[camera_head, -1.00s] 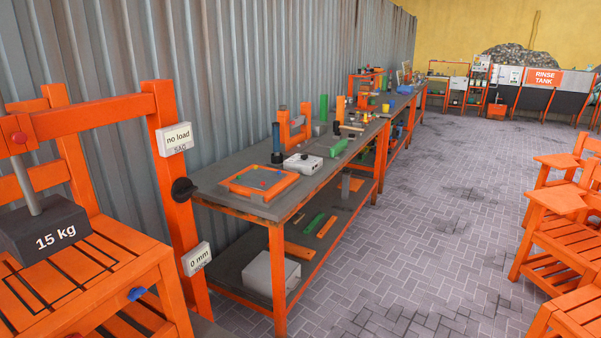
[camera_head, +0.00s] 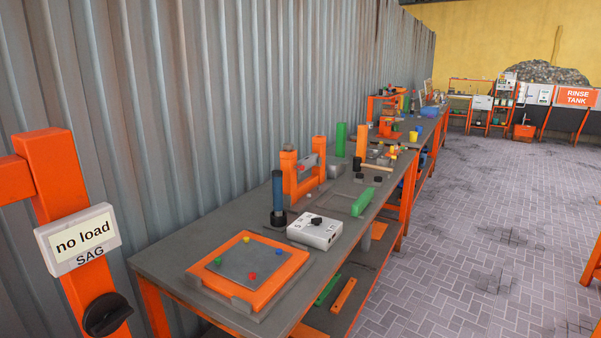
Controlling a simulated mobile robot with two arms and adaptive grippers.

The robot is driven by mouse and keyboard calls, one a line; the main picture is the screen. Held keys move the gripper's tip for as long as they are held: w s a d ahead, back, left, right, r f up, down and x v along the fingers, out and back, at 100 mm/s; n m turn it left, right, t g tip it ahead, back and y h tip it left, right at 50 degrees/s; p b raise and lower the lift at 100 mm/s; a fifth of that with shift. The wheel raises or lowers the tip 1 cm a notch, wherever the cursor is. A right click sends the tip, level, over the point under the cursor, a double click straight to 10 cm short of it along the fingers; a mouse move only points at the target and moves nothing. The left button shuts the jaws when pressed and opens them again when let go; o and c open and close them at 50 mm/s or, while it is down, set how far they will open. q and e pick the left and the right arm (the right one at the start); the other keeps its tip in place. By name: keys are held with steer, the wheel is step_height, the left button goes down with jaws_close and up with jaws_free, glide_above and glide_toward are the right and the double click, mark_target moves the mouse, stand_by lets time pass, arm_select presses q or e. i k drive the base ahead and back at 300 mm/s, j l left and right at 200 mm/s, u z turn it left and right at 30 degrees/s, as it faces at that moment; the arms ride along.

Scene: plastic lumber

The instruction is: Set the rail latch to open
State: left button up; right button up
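I cannot pick out a rail latch for certain. An orange upright frame (camera_head: 304,170) stands on the grey-topped bench (camera_head: 182,257), with a small grey part (camera_head: 308,162) across it; whether that is a latch is too small to tell. A black knob (camera_head: 106,314) sits on the orange post at the lower left, below a sign (camera_head: 78,240) reading "no load" and "SAG". Neither of my grippers is in view.
An orange-framed tray (camera_head: 213,277) with a grey plate and coloured dots lies on the near bench. A white box (camera_head: 314,231), a dark cylinder (camera_head: 278,195) and a green block (camera_head: 363,201) stand behind it. The paved floor (camera_head: 460,240) on the right is clear.

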mark_target(299, 165)
steer(key=i+l+u, duration=0.2)
steer(key=u, duration=0.3)
steer(key=i+l+u, duration=0.15)
steer(key=u, duration=0.35)
steer(key=k+l, duration=0.05)
